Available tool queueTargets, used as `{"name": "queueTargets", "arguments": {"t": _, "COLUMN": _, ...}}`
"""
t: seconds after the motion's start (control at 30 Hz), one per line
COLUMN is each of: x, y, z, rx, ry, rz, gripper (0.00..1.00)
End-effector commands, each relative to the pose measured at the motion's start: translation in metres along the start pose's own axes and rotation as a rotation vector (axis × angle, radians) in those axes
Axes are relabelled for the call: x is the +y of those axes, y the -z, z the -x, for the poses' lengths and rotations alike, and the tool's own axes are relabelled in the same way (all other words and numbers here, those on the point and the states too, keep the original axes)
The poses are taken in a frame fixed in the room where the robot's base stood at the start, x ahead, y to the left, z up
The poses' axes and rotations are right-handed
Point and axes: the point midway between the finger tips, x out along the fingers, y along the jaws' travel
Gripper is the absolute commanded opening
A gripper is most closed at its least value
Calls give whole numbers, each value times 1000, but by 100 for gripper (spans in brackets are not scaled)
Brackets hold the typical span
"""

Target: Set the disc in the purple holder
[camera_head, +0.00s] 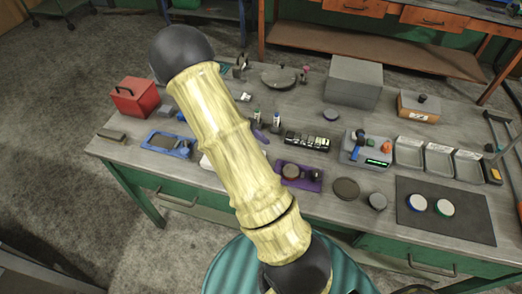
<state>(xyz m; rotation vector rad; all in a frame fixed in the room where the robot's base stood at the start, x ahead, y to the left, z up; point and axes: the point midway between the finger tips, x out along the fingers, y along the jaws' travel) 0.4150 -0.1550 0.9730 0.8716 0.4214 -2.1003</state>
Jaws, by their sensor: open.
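The purple holder (284,182) lies near the front edge of the workbench, just right of my arm, which covers part of its left side. A round brownish shape shows on it, with a small dark part to its right; I cannot tell whether the round shape is a disc or part of the holder. Which is the task's disc is unclear. My gripper is not visible.
A blue frame (168,145) and a red box (134,97) are at left. A grey box (355,82) stands at the back. A grey device (365,148) and metal trays (438,161) are at right. Small bottles (276,121) stand behind the holder.

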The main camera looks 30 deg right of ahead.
Motion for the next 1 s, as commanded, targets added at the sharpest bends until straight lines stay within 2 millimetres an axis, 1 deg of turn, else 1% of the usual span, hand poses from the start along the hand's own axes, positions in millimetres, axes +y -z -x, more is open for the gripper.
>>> {"name": "queueTargets", "arguments": {"t": 0.43, "x": 0, "y": 0, "z": 0, "rx": 0, "ry": 0, "rz": 0, "gripper": 75}}
{"name": "queueTargets", "arguments": {"t": 0.57, "x": -5, "y": 0, "z": 5, "rx": 32, "ry": 4, "rz": -24, "gripper": 75}}
{"name": "queueTargets", "arguments": {"t": 0.67, "x": -16, "y": 0, "z": 16, "rx": 110, "ry": 16, "rz": -87, "gripper": 75}}
{"name": "queueTargets", "arguments": {"t": 0.77, "x": -34, "y": 0, "z": 33, "rx": 229, "ry": 38, "rz": -188, "gripper": 75}}
{"name": "queueTargets", "arguments": {"t": 1.0, "x": -83, "y": -6, "z": 84, "rx": 542, "ry": 114, "rz": -478, "gripper": 75}}
